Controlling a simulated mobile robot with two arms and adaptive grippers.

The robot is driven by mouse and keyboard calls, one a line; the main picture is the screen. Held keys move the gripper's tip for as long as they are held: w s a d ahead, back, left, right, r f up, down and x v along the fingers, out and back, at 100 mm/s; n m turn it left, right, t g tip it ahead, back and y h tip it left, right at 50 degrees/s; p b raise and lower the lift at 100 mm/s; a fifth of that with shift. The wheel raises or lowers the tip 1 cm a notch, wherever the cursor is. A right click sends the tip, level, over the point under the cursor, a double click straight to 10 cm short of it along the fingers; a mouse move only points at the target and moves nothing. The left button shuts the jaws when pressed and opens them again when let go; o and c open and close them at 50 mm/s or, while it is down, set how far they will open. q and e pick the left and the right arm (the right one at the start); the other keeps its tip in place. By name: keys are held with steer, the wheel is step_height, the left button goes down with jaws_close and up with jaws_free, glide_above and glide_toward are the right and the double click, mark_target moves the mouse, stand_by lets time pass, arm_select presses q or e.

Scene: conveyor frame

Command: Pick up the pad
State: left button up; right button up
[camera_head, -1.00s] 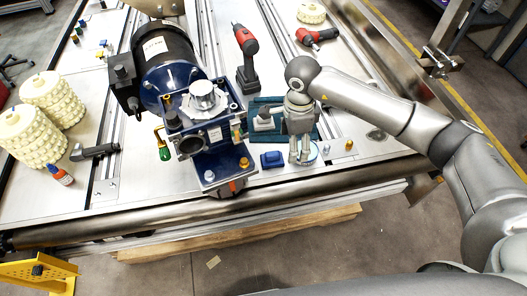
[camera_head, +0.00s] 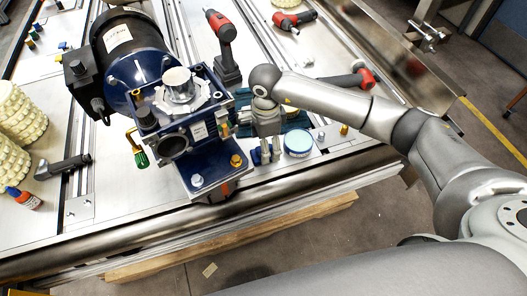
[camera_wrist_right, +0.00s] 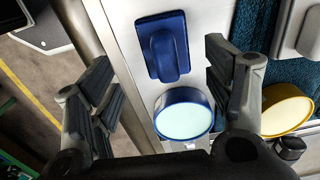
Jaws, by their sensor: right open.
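The blue pad (camera_wrist_right: 163,48), a flat rounded block with a raised grip on top, lies on the light metal surface. In the wrist view it is ahead of my right gripper (camera_wrist_right: 160,88), between the lines of its two open fingers, and nothing is held. In the head view my right gripper (camera_head: 266,155) points down over the pad's place and mostly hides it. I cannot tell the exact height gap. My left gripper is not in view.
A round blue-rimmed tin with a pale top (camera_head: 299,141) stands close beside the pad; it also shows in the wrist view (camera_wrist_right: 184,118). The blue motor and gearbox unit (camera_head: 205,125) stands left of my right gripper. A yellow-rimmed tin (camera_wrist_right: 287,110) is at the right.

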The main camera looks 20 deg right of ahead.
steer(key=f, duration=0.2)
steer(key=f+p, duration=0.1)
steer(key=shift+w+a+f, duration=0.3)
steer(key=shift+w, duration=0.05)
steer(key=shift+f, duration=0.5)
steer(key=c, duration=1.1)
steer(key=shift+r, duration=0.1)
step_height(320, 180, up, 28)
steer(key=b, duration=0.3)
steer(key=shift+b, duration=0.3)
